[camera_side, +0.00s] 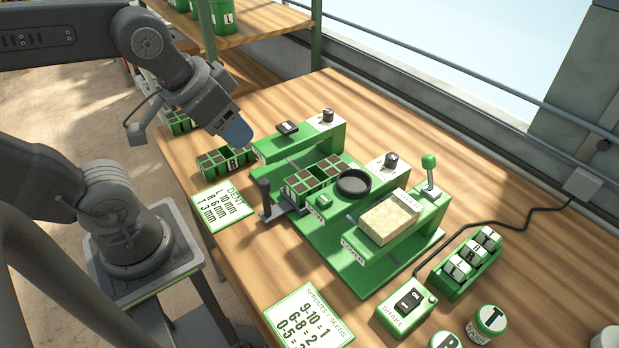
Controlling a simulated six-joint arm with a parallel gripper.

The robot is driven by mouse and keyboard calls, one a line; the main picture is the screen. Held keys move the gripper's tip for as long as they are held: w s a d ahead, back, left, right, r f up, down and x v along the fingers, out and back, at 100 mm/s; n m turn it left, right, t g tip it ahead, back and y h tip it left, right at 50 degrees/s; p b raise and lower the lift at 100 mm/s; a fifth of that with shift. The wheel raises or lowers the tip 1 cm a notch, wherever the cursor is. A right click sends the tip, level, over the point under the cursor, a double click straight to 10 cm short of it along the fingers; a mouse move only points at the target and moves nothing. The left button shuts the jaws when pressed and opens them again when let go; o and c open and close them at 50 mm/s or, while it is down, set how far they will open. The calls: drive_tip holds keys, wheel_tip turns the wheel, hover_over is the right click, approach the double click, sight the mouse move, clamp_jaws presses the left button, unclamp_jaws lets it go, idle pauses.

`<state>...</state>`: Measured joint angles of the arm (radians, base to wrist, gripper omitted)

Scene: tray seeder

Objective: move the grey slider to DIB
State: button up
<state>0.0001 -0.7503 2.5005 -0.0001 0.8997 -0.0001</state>
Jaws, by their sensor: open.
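The grey slider has an upright dark handle (265,193) at the left front edge of the green seeder machine (350,278). It stands beside a green tray (305,200) with brown-filled cells, between the first bridge (270,148) and the bridge with the black round dish (353,183). I cannot read which station label marks DIB. My gripper (237,134) is above and left of the handle, near the first bridge, and apart from the slider. It is open and appears empty; its fingertips are partly hidden by its own body.
Another celled tray (211,166) lies left of the machine, below my gripper. A tan block (390,222) and a green-topped lever (429,165) are on the right bridge. A switch box (406,303), a rack of marked blocks (458,278) and cards lie around. Bare table shows at front left.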

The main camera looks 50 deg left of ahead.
drive_tip(key=shift+c, duration=0.4)
drive_tip(key=n+g+h, duration=0.3)
drive_tip(key=n+g, duration=0.6)
approach(263, 180)
drive_tip(key=x, duration=1)
drive_tip(key=shift+d+f, duration=0.1)
drive_tip(key=shift+c, duration=0.4)
clamp_jaws()
